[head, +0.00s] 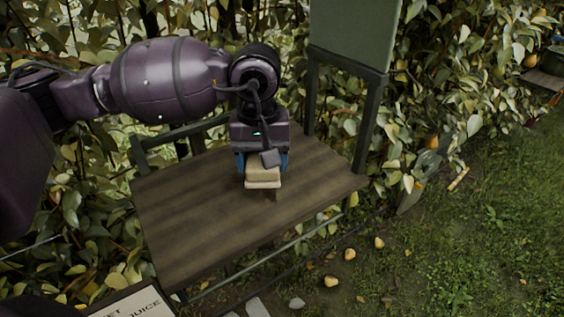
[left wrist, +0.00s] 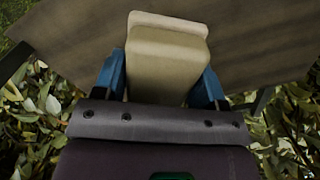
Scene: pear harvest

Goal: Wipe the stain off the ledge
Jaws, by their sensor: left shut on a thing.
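The ledge (head: 190,235) is a dark brown wooden board on a green metal frame, and it also shows in the left wrist view (left wrist: 255,45). My left gripper (head: 262,165) is over the middle of the ledge, pointing down. Its blue fingers are shut on a cream sponge-like block (head: 263,178), which also shows between the fingers in the left wrist view (left wrist: 168,60). The block is at or just above the board; I cannot tell if it touches. A small dark patch, perhaps the stain (head: 271,196), shows at the block's near edge. My right gripper is not in view.
A green upright panel (head: 355,28) on posts stands behind the ledge. Leafy hedge (head: 440,70) closes in behind and at left. A sign with lettering (head: 132,303) is at the front left. Several yellow pears (head: 350,254) lie on the grass. The board's left and front parts look clear.

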